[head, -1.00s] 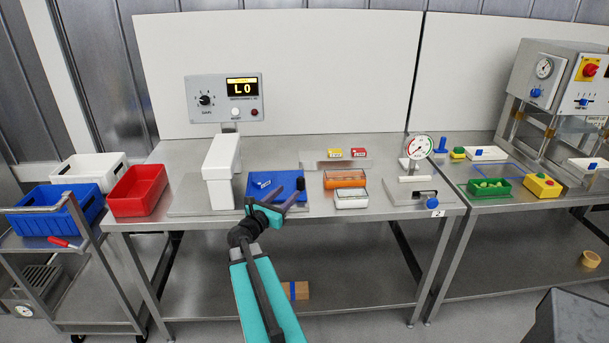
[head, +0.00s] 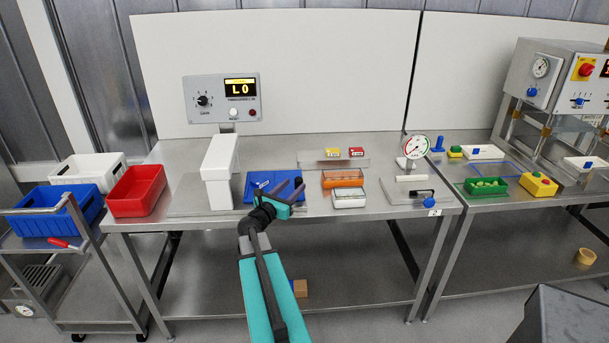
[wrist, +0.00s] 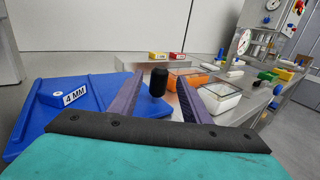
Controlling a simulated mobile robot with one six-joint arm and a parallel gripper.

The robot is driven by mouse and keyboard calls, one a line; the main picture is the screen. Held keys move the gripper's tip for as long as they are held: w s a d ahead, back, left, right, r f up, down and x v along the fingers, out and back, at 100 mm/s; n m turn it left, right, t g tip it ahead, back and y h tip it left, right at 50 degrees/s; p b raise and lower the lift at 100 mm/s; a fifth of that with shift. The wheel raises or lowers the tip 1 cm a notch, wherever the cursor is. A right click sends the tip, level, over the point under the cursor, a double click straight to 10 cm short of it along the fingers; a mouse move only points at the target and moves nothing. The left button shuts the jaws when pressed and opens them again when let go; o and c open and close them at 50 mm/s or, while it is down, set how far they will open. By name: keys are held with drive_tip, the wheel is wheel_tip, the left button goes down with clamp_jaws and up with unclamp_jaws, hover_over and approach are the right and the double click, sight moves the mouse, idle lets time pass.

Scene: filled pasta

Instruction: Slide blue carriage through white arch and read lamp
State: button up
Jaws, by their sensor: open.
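The blue carriage (head: 258,181) is a flat blue tray on the bench, just right of the white arch (head: 217,187). In the wrist view the carriage (wrist: 28,118) bears a blue block (wrist: 66,98) labelled 4 MM and an upright black knob (wrist: 158,82) near its right end. My gripper (head: 291,184) is open at the carriage's right end. In the wrist view its purple fingers (wrist: 158,76) stand either side of the knob; contact cannot be told. The panel (head: 222,97) behind the arch reads L0, with a white round (head: 234,112) and a dark red round (head: 252,112) below.
An orange box (head: 343,178) and a clear white box (head: 349,198) stand close right of my gripper. A gauge fixture (head: 416,190) is farther right. A red bin (head: 137,191) stands left of the arch. Two small boxes lie on a shelf (head: 312,160) behind.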

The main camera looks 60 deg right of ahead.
drive_tip(key=shift+w+d+p, duration=0.15)
drive_tip(key=shift+d+p, duration=1.3)
drive_tip(key=shift+d, duration=3)
clamp_jaws()
